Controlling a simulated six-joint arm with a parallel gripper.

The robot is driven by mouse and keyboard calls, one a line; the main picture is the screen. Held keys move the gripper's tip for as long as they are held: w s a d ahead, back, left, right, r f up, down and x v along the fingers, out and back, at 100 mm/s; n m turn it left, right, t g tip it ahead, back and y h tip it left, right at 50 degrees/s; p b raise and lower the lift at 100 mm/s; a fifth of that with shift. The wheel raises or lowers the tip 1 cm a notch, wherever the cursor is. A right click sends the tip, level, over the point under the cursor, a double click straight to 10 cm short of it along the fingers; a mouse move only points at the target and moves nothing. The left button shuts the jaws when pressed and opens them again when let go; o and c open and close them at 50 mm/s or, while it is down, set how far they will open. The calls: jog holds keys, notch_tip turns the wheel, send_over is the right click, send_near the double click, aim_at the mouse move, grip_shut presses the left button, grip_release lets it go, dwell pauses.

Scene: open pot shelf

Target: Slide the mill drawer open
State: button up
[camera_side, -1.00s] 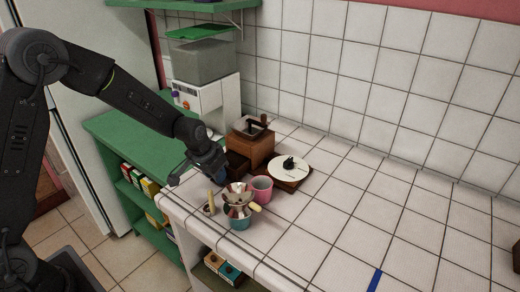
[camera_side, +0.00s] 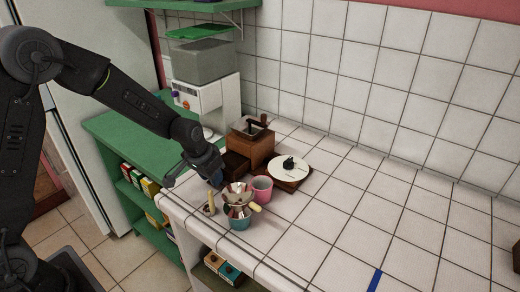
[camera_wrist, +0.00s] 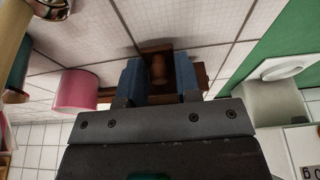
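The wooden mill (camera_side: 254,147) with a dark crank on top stands on the counter in the side view. Its dark brown drawer (camera_side: 235,165) sticks out of the front, toward my gripper (camera_side: 213,177). In the wrist view the round wooden drawer knob (camera_wrist: 158,70) is between the two blue fingers of my gripper (camera_wrist: 160,78). Narrow gaps show between the knob and the fingers, so my gripper looks open around or just in front of it. The drawer's inside is hard to make out.
A pink cup (camera_side: 262,188) and a teal cup with a metal dripper (camera_side: 239,213) stand close to my gripper. A white plate with a dark item (camera_side: 289,166) lies right of the mill. A white dispenser (camera_side: 208,95) stands behind. The counter's right side is mostly clear.

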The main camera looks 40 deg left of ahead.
jog(key=shift+r, duration=2.05)
jog(key=shift+r, duration=0.1)
jog(key=s+d+r+t, duration=0.1)
jog(key=s+d+r, duration=0.1)
jog(key=s+r, duration=0.95)
jog(key=s+d+r+t, duration=0.1)
jog(key=s+r, duration=0.2)
jog(key=s, duration=1)
jog(key=shift+d+r, duration=0.25)
jog(key=shift+r, duration=0.05)
